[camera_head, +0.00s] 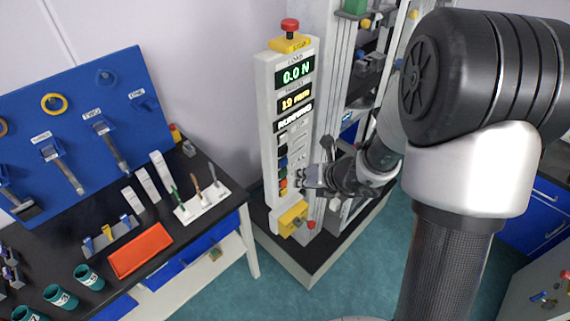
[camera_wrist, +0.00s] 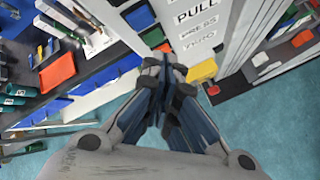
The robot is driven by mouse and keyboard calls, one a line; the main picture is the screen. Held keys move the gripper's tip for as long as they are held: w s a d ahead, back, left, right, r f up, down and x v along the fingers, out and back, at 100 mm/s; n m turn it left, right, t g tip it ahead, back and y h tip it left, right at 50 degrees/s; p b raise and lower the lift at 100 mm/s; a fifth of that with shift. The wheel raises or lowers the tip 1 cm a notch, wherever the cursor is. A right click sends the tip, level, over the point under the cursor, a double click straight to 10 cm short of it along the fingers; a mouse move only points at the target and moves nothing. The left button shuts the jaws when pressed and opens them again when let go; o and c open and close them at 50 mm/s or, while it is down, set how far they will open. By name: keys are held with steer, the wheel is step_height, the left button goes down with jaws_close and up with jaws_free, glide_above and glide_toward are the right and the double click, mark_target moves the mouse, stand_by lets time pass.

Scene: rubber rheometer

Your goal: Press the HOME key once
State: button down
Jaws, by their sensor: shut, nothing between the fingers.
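The white control panel (camera_head: 264,90) stands upright on the machine, with lit displays reading 0.0 N, 19 mm and what looks like RUNNING. Below them runs a column of coloured keys, including a blue key (camera_head: 283,162) and a red key (camera_head: 283,183). No label reading HOME is legible, so I cannot tell which key it is. My gripper (camera_head: 299,179) is shut and empty at the lower keys; contact cannot be told. In the wrist view, my gripper (camera_wrist: 168,62) points at the panel (camera_wrist: 225,35), where PULL is legible. My fingers hide part of the key column.
A red mushroom button (camera_head: 290,25) tops the panel. A yellow box (camera_head: 292,217) sits below the keys. To the left, a black bench (camera_head: 60,240) holds an orange tray (camera_head: 140,250), cups and tools. A blue tool board (camera_head: 85,100) stands behind it.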

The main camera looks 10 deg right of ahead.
steer(key=shift+s+d, duration=0.65)
steer(key=shift+s, duration=0.3)
steer(key=s+a+r+n+g+y+b, duration=0.25)
steer(key=s+a+r+n+b, duration=0.6)
steer(key=n, duration=1.25)
steer(key=s+d+n+h, duration=0.3)
steer(key=s+d+n, duration=0.1)
steer(key=s+n, duration=0.4)
steer(key=s+d+n+h+b, duration=0.1)
steer(key=s+d+n+h, duration=0.3)
steer(key=s+n, duration=0.4)
steer(key=shift+s+f, duration=0.3)
steer(key=shift+s, duration=0.15)
steer(key=shift+g, duration=0.25)
